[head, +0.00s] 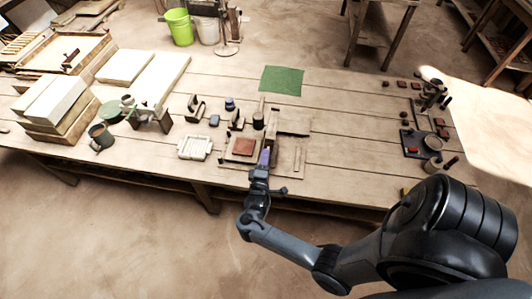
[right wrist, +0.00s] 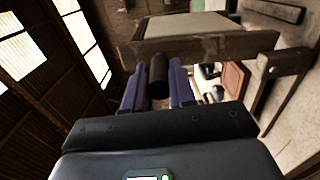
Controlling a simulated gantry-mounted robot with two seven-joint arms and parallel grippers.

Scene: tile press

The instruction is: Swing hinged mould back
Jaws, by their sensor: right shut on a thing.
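The tile press sits at the front middle of the table, with a red-brown square tile (head: 243,146) on its bed; the tile also shows in the right wrist view (right wrist: 235,78). My right gripper (head: 264,157) is at the press, just right of the tile. In the right wrist view its purple fingers (right wrist: 157,88) are closed around a dark round handle (right wrist: 158,70). The handle stands out from the wooden edge of the hinged mould (right wrist: 215,46), which has a pale panel above. The mould looks raised off the tile; its exact angle is unclear. My left gripper is not in view.
A white slatted rack (head: 195,147) lies left of the press. A green mat (head: 282,80) lies behind it. A dark tray (head: 418,145) is at the right. Bare table lies between mat and tray.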

